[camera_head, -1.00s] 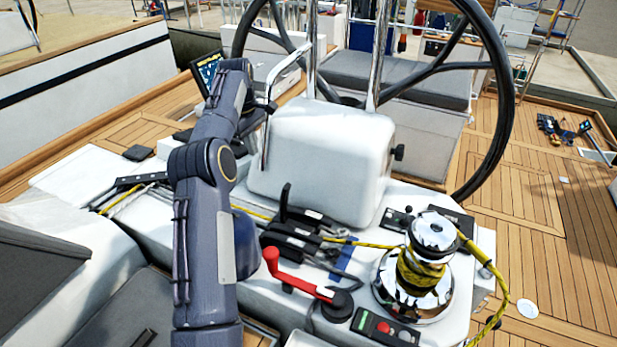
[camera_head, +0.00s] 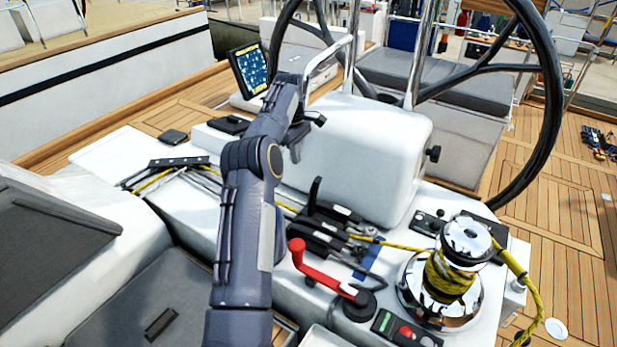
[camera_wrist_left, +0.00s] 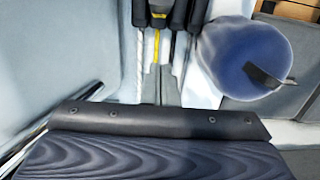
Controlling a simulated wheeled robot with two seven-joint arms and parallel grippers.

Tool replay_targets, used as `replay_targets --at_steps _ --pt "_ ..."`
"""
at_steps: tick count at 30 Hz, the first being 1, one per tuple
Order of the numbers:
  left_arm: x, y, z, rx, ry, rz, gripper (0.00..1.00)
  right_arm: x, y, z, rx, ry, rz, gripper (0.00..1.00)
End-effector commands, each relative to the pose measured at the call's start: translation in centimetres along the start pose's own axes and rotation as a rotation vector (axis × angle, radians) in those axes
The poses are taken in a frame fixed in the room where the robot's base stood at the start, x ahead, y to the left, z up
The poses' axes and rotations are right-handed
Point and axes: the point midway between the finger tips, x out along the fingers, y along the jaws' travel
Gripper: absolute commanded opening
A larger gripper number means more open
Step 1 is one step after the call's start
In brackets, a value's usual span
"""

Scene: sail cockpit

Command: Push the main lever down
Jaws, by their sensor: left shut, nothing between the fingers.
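A black lever (camera_head: 314,190) stands raised on the bank of black rope clutches (camera_head: 322,228), left of the winch. I cannot read its label. My left arm comes up from the bottom of the head view. My left gripper (camera_head: 298,140) is beyond and above the clutches, beside the white pedestal, apart from the raised lever. It is small and partly hidden by the arm, shut and empty. In the left wrist view, dark clutch parts (camera_wrist_left: 180,14) with a yellow and a white rope show at the top. My right gripper is out of view.
A red crank handle (camera_head: 318,273) and a chrome winch (camera_head: 447,275) with yellow rope stand right of my arm. The white pedestal (camera_head: 375,150) and the black steering wheel (camera_head: 545,130) rise behind. A chart screen (camera_head: 250,70) is at the upper left.

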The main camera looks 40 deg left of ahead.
Motion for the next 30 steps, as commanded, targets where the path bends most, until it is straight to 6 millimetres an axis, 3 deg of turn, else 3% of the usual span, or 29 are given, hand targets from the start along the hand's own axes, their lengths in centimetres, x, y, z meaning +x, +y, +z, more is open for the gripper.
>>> replay_targets --at_steps 7,15,30 --pt "5.3 -0.1 0.0 0.001 -0.002 -0.002 0.0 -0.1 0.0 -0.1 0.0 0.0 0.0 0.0" --pt "5.6 0.0 3.4 0.001 0.0 0.001 0.0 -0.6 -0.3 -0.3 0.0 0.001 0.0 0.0" --pt "5.8 0.0 4.0 0.0 0.003 0.001 0.0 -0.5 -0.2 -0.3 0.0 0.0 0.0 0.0"
